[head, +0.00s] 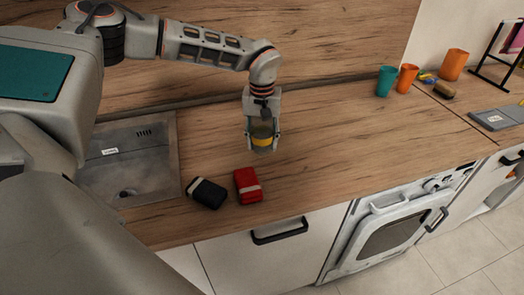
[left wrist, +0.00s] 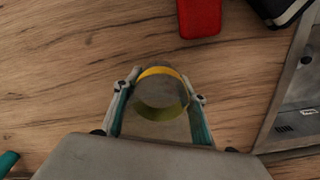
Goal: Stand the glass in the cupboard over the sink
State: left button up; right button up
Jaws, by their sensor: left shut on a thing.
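The glass (head: 263,143) is clear with a yellow band. It is between the fingers of my left gripper (head: 262,122), which is shut on it over the worktop to the right of the sink. In the left wrist view the glass (left wrist: 160,98) shows from above, with my left gripper's fingers (left wrist: 160,108) on either side. I cannot tell whether its base touches the worktop. The sink (head: 128,165) is at the left, partly hidden by my arm. The cupboard over the sink is not in view. My right gripper is not in view.
A teal cup (head: 386,81) and orange cups (head: 407,78) stand at the back right. A wooden splashback (head: 330,35) rises behind. The worktop (head: 350,130) right of the glass is clear.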

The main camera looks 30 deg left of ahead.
pick_arm(q)
jog(key=shift+f, duration=2.05)
jog(key=shift+f, duration=0.1)
jog(key=o, duration=1.2)
jog(key=shift+o, duration=0.2)
